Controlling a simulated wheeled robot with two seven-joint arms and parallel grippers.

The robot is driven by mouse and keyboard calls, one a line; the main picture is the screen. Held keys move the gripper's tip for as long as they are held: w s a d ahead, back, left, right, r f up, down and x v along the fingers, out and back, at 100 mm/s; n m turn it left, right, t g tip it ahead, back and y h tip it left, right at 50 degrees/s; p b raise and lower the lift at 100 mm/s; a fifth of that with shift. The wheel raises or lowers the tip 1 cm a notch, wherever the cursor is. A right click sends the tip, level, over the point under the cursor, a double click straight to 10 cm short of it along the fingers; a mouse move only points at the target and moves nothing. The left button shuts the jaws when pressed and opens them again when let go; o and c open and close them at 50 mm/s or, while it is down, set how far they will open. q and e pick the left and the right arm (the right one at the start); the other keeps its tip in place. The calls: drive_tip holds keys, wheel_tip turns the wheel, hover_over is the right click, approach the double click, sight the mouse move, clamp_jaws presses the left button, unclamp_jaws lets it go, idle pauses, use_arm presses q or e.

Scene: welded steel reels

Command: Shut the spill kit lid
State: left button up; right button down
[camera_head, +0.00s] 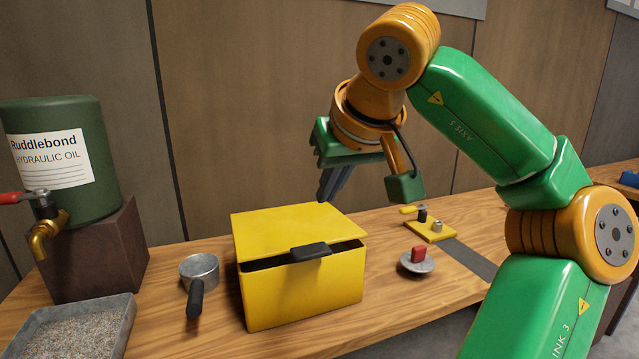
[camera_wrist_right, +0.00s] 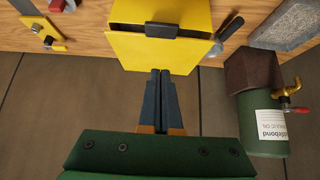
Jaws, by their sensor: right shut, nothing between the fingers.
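The yellow spill kit box (camera_head: 305,297) stands on the wooden bench. Its yellow lid (camera_head: 290,226) lies low over it, slightly raised at the front. A dark gap shows under the front edge, and a black handle (camera_head: 310,251) sits at that edge. My right gripper (camera_head: 325,198) is shut and empty, its fingers pointing down by the lid's rear edge. In the right wrist view the shut fingertips (camera_wrist_right: 160,72) appear at the lid's rear edge (camera_wrist_right: 150,58); whether they touch it I cannot tell. My left gripper is not in view.
A metal pot (camera_head: 200,270) with a black handle stands left of the box. A green oil drum (camera_head: 85,205) with a brass tap and a grey tray (camera_head: 75,330) are farther left. A round metal piece with a red knob (camera_head: 417,258) and a yellow plate (camera_head: 432,230) lie right.

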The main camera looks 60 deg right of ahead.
drive_tip(key=b, duration=0.2)
hover_over(310, 249)
drive_tip(key=s+a, duration=0.2)
wheel_tip(310, 249, down, 7)
drive_tip(key=f, duration=0.2)
drive_tip(key=f+b, duration=0.1)
drive_tip(key=shift+d+f, duration=0.2)
drive_tip(key=shift+d, duration=0.1)
drive_tip(key=shift+a+f+b, duration=0.1)
drive_tip(key=shift+f+b, duration=0.25)
drive_tip(key=shift+f, duration=0.3)
wheel_tip(310, 249, down, 4)
drive_tip(key=t+b, duration=0.1)
drive_tip(key=b, duration=0.5)
drive_tip(key=s+a+r+p, duration=0.2)
drive_tip(key=s+r+p, duration=0.1)
drive_tip(key=r, duration=0.3)
drive_tip(key=s+a+r+h+p, duration=0.1)
drive_tip(key=s+a+r+p, duration=0.2)
drive_tip(key=r, duration=0.2)
drive_tip(key=shift+s+r, duration=0.15)
drive_tip(key=shift+r, duration=0.25)
